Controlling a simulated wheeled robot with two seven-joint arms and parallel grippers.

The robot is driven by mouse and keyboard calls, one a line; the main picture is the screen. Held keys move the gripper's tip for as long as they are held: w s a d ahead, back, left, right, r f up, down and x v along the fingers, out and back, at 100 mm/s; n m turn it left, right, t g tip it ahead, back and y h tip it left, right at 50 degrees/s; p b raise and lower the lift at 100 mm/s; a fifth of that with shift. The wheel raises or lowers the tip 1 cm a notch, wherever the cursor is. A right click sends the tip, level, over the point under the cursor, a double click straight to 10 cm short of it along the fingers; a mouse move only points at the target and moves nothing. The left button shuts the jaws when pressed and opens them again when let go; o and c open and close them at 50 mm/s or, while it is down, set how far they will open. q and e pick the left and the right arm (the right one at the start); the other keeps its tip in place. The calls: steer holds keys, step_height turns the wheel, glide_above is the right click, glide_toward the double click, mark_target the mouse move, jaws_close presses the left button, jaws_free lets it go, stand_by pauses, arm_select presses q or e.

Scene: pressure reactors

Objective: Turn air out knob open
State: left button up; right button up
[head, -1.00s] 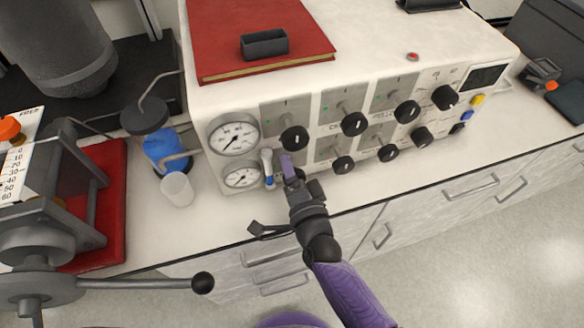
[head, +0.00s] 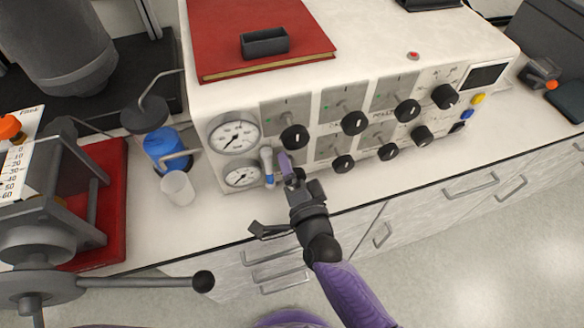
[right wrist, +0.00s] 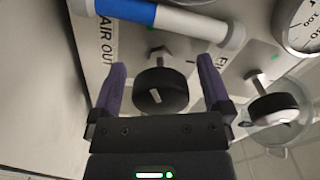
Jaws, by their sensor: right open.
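The air out knob (right wrist: 160,90) is a round black knob with a white mark, on a short metal stem beside the "AIR OUT" label (right wrist: 106,38) in the right wrist view. My right gripper (right wrist: 163,88) is open, with one purple finger on either side of this knob. I cannot tell whether the fingers touch it. In the head view my right gripper (head: 291,168) is at the lower left of the white control panel (head: 228,187), and it largely hides the knob there. My left gripper is not in view.
Another black knob (right wrist: 273,108) is just right of the gripper. A blue and white tube (head: 267,167) and two gauges (head: 233,137) sit left of it. More black knobs (head: 354,123) line the panel. A white cup (head: 178,188) stands on the counter.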

steer(key=p+v, duration=0.1)
steer(key=v, duration=0.8)
steer(key=shift+s, duration=0.35)
steer(key=shift+d, duration=0.1)
